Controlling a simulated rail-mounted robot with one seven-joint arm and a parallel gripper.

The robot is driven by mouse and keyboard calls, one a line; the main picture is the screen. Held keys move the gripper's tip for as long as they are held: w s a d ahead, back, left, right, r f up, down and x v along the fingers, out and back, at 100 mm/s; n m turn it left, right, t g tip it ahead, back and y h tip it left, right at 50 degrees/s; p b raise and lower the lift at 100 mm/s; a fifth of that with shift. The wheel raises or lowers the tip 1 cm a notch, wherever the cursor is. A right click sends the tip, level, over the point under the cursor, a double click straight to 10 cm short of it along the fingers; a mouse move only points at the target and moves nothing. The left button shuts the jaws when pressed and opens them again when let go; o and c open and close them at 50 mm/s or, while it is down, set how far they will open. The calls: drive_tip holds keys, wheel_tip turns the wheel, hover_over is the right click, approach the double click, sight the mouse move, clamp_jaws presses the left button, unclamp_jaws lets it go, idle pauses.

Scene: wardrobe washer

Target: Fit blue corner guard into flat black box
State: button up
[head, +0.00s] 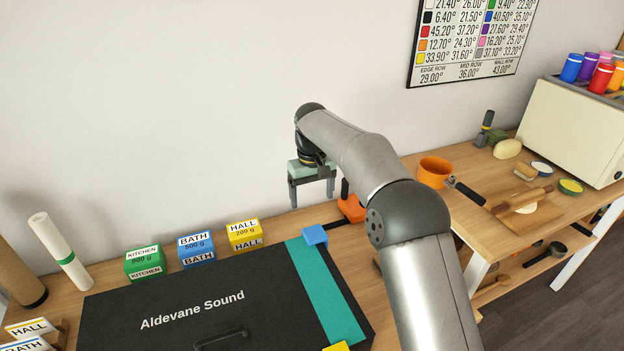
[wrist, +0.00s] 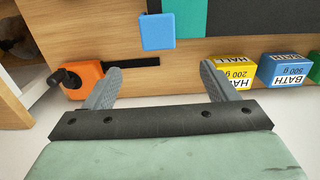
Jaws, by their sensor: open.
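The flat black box (head: 200,295) lies on the bench, marked "Aldevane Sound", with a teal band near its right end. The blue corner guard (head: 315,235) is at the box's far right corner. In the wrist view the blue corner guard (wrist: 157,31) overlaps that corner and sticks out slightly past the box's edges; I cannot tell whether it is fully seated. My gripper (head: 312,197) is open and empty, pointing down above the bench behind that corner, apart from the guard. Its two fingers (wrist: 161,72) show in the wrist view with bare bench between them.
Green (head: 145,263), blue (head: 197,250) and yellow (head: 244,235) labelled blocks stand behind the box. An orange tool (head: 351,208) with a black strip lies right of my gripper. A yellow piece (head: 337,346) sits at the box's near right. An orange pot (head: 435,171) stands on the right-hand table.

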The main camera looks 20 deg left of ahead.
wheel_tip(320, 180, up, 6)
drive_tip(key=shift+f, duration=0.25)
idle(0.4)
